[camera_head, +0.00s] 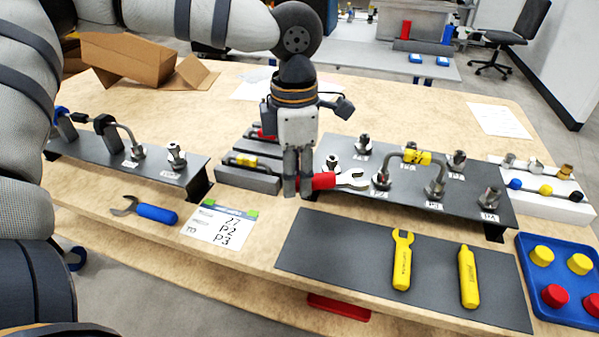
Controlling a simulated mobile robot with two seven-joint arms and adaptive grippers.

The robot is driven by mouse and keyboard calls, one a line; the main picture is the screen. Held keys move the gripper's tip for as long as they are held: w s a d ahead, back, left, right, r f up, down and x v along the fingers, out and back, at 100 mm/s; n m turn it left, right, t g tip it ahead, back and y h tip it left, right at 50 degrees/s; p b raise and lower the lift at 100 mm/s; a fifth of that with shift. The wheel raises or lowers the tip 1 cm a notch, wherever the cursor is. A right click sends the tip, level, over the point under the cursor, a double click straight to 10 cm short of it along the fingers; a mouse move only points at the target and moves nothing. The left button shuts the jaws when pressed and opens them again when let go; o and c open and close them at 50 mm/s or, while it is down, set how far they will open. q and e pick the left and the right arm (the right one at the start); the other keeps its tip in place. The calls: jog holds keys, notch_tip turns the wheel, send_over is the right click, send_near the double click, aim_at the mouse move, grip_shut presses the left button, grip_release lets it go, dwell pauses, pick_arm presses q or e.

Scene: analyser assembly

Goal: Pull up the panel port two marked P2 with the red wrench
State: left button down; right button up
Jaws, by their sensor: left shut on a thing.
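My left gripper (297,190) points down and is shut on the red wrench (324,181). The wrench's grey open jaw (352,180) points right, just left of a fitting (381,178) in the front row of the right-hand grey panel (465,195). I cannot tell whether the jaw touches that fitting. A bent grey tube (396,160) with a yellow middle joins this fitting to another front fitting (434,189). The small port labels are hard to read, so I cannot be sure which one is P2. My right gripper is not in view.
A dark mat (340,262) in front holds a yellow wrench (403,260) and a yellow tool (467,275). A blue tray (570,318) of caps is at right. A blue-handled wrench (155,213), a card (218,225) and another panel (180,190) are left.

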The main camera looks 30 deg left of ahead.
pick_arm(q)
notch_tip(320, 180, up, 7)
jog(key=shift+s+r, duration=0.1)
dwell(0.3)
